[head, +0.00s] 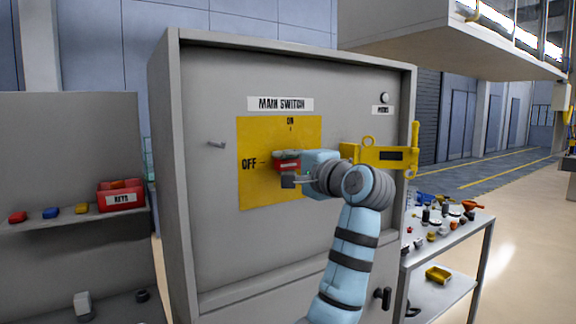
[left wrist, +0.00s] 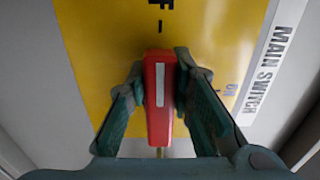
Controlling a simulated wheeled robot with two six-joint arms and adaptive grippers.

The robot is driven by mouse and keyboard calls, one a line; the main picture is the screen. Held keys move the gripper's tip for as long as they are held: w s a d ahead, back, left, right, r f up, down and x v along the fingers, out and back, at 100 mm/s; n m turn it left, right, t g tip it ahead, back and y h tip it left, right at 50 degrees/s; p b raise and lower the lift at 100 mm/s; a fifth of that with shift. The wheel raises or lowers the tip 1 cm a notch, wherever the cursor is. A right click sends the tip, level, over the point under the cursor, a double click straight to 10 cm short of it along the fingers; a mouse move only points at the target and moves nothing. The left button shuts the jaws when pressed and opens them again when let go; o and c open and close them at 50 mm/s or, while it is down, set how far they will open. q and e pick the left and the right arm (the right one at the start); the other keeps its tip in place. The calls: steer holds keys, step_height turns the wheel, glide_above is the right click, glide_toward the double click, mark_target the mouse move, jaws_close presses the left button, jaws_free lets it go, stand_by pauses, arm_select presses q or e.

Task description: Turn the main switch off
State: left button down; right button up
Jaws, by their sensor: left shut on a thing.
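The main switch is a red handle with a white stripe (head: 288,166) on a yellow plate (head: 301,132) on the grey cabinet's front. The plate reads ON at the top and OFF at the left. The handle lies level, in line with the OFF mark. My left gripper (head: 286,168) is shut on the handle and partly hides it in the head view. In the left wrist view the red handle (left wrist: 158,100) sits between both fingers, its upper end towards the OFF mark (left wrist: 160,26). My right gripper is not in view.
A yellow bracket (head: 380,157) sticks out right of the switch. A small round lamp (head: 384,97) is at the cabinet's upper right. A red KEYS box (head: 120,196) stands on the left shelf. A table (head: 474,232) with several small items stands at right.

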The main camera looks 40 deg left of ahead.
arm_select(q)
steer(key=c, duration=1.8)
jaws_free()
steer(key=shift+f, duration=0.2)
steer(key=o, duration=0.4)
steer(key=shift+s+r, duration=0.1)
steer(key=shift+r, duration=0.05)
steer(key=shift+d, duration=0.15)
steer(key=v, duration=1.2)
